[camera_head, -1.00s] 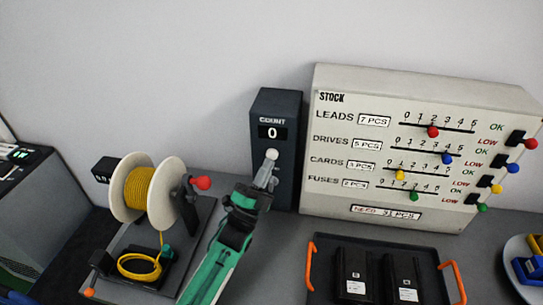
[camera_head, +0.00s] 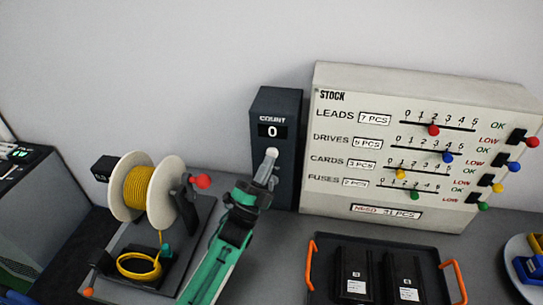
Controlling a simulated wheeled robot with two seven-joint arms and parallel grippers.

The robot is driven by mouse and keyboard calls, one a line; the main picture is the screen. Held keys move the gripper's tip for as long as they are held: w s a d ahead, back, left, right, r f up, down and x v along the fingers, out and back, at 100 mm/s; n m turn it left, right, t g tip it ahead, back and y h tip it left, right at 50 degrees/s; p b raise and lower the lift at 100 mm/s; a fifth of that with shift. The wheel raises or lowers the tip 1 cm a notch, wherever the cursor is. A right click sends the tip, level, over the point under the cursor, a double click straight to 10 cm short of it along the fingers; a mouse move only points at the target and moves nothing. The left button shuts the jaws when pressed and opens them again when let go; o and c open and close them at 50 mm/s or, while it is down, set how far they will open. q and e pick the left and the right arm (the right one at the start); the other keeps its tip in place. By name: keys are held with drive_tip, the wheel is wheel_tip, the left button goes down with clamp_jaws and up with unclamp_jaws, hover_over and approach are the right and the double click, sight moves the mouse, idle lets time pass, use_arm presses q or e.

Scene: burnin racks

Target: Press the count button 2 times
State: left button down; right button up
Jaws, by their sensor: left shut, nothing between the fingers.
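The dark count box (camera_head: 291,110) stands upright against the wall, labelled COUNT, and its display (camera_head: 273,131) reads 0. The white round count button (camera_head: 272,152) is below the display. My left gripper (camera_head: 270,160) is shut and empty. Its fingertips are right at the button's lower edge, pointing up at it. I cannot tell whether they touch it. The button's lower part is hidden behind the fingertips. My right gripper is not in view.
A stock panel (camera_head: 330,190) with coloured sliders and switches stands just right of the count box. A spool of yellow wire (camera_head: 139,188) with a red-knobbed crank is left of my arm. A dark tray (camera_head: 330,243) with orange handles is in front of the panel.

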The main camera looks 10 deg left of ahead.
use_arm(q)
drive_tip(key=shift+w+b, duration=0.3)
drive_tip(key=shift+w, duration=0.25)
idle(0.7)
drive_tip(key=shift+s, duration=0.9)
drive_tip(key=shift+s+p, duration=0.9)
drive_tip(key=shift+s, duration=1.6)
idle(0.8)
